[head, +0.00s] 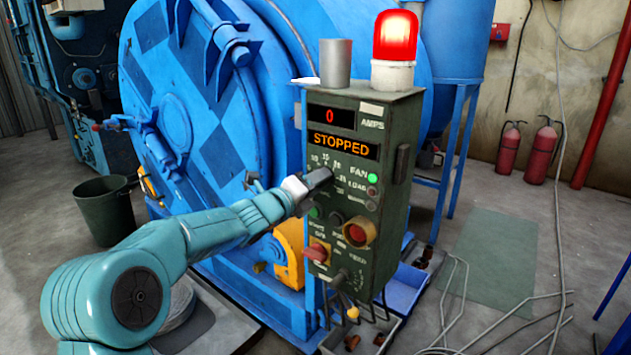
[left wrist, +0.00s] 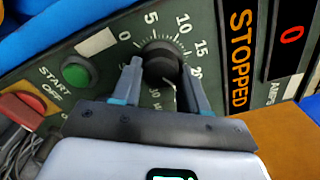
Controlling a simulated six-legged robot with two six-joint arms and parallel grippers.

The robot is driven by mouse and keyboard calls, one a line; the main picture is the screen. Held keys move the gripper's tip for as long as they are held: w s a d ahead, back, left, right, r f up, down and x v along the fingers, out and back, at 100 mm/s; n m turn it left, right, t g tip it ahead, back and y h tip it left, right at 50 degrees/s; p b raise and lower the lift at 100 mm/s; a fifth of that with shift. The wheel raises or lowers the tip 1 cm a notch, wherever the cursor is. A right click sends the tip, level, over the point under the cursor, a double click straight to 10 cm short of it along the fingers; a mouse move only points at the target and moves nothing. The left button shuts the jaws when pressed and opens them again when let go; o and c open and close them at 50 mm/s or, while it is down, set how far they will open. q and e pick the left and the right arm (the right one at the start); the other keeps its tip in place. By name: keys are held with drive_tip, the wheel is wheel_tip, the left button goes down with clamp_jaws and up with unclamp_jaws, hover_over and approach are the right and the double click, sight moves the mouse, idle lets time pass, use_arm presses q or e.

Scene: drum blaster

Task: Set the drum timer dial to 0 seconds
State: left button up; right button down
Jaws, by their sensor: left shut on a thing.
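The timer dial (left wrist: 160,64) is a round black knob on the green control panel (head: 352,100). White numbers around it read 0, 5, 10, 15 and 20, with more partly hidden below. In the left wrist view my left gripper (left wrist: 163,74) has one finger on each side of the knob and is shut on it. A thin pale line shows below the knob, but I cannot tell exactly which number the dial points to. In the head view my left gripper (head: 318,180) reaches the panel's scale and covers the knob. My right gripper is not in view.
The display (head: 342,144) reads STOPPED, with a red 0 above. A green button (left wrist: 76,74) and red switch (left wrist: 22,105) sit near the dial. A red lamp (head: 395,37) and grey cup (head: 336,63) stand on the box. The blue drum (head: 200,110) is behind my arm.

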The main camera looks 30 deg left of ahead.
use_arm(q)
drive_tip(key=shift+a+r+n+p, duration=0.1)
drive_tip(key=shift+n+p, duration=4.2)
drive_tip(key=shift+n, duration=4.55)
drive_tip(key=shift+a+r+n+p, duration=0.1)
drive_tip(key=shift+n+p, duration=4.15)
drive_tip(key=shift+n, duration=4.6)
drive_tip(key=shift+f, duration=0.1)
drive_tip(key=o, duration=1)
drive_tip(key=shift+o, duration=0.2)
